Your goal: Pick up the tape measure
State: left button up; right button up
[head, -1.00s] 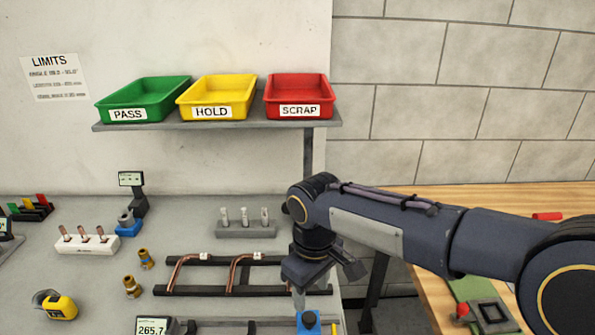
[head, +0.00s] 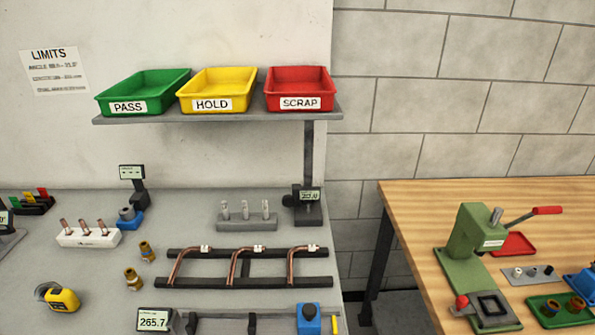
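The yellow and black tape measure (head: 60,297) lies on the grey bench (head: 95,268) at the lower left of the head view. Nothing touches it, and there is bare bench around it. Neither of my grippers shows in the head view now.
Brass fittings (head: 134,279) stand right of the tape measure, and a white block (head: 90,239) with copper pieces stands behind it. A display reading 265.7 (head: 153,320) and a dark rack (head: 245,281) with bent copper tubes lie further right. A wooden table (head: 430,215) carries a green press (head: 472,232).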

aim_at(60, 299)
jog(key=u, duration=1.7)
jog(key=i+j, duration=0.45)
jog(key=j, duration=0.3)
jog(key=i+j, duration=0.45)
jog(key=j, duration=0.25)
jog(key=z, duration=0.05)
